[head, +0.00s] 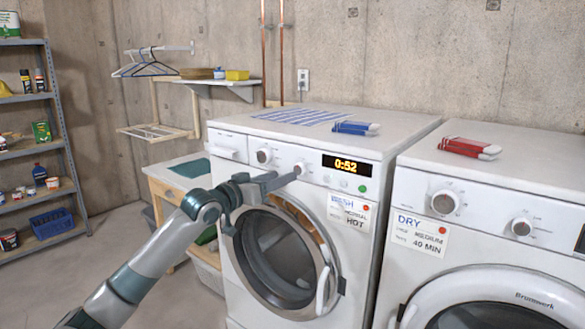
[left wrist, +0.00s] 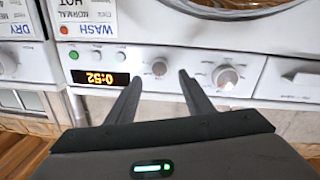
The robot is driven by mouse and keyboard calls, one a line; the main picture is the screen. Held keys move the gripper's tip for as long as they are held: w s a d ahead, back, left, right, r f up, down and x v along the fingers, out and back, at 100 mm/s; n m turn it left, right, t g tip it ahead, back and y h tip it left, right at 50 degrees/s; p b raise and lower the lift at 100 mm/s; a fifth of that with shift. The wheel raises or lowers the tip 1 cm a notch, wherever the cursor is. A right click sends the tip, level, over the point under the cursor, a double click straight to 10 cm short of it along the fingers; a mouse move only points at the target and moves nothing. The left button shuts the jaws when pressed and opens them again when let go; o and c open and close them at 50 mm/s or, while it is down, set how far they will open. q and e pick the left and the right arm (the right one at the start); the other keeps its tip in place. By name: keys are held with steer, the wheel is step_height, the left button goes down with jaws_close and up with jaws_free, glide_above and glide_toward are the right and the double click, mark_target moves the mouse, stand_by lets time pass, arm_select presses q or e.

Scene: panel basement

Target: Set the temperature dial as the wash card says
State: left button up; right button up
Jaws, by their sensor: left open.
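The washer (head: 290,230) carries a wash card (head: 349,213) reading WASH, NORMAL, HOT; the card shows upside down in the left wrist view (left wrist: 98,12). Two dials sit on its panel: a left one (head: 264,156) and a second one (head: 300,168) nearer the display. Their labels are too small to read, so I cannot tell which sets temperature. My left gripper (head: 290,178) is open in front of the second dial. In the left wrist view its fingers (left wrist: 160,76) stand either side of that dial (left wrist: 159,67), with nothing held; contact cannot be told. My right gripper is not in view.
The display (head: 346,164) reads 0:52, with small buttons below it. The washer's round door (head: 280,255) is below the panel. A dryer (head: 480,215) with its own card and dials stands to the right. Blue and red items lie on the tops. A shelf (head: 40,150) stands left.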

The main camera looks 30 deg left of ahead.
mark_target(297, 170)
arm_select(q)
steer(key=w, duration=0.1)
steer(key=w+p, duration=0.1)
steer(key=w, duration=0.3)
steer(key=shift+d+r+p, duration=0.1)
steer(key=shift+d+p, duration=0.2)
steer(key=shift+d, duration=0.05)
steer(key=shift+w+d, duration=0.1)
steer(key=shift+w, duration=0.45)
steer(key=shift+c, duration=0.2)
steer(key=c, duration=1)
